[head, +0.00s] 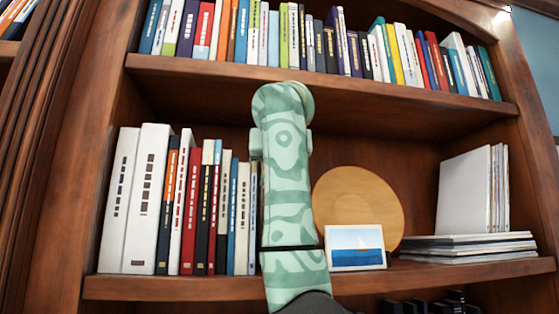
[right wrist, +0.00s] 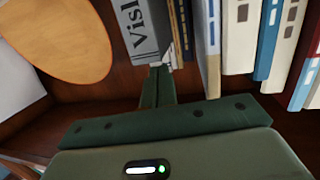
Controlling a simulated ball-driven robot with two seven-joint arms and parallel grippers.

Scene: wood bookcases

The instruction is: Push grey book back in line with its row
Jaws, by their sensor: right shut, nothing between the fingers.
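The grey book (right wrist: 140,32) shows in the right wrist view at the top, with large dark lettering on it. In the head view it is hidden behind my right arm. My right gripper (right wrist: 163,70) is shut and empty, its fingertips at the lower edge of the grey book, close to or touching it. I cannot tell which, nor how far the book stands out from its row. In the head view my arm hides this gripper. My left gripper is in neither view.
Beside the grey book are thin dark and tan books (right wrist: 181,28) and a white book (right wrist: 211,55). The row (head: 190,205) fills the shelf's left part. A round wooden disc (head: 365,195), a small sailboat picture (head: 355,258) and stacked magazines (head: 470,246) stand right of my arm.

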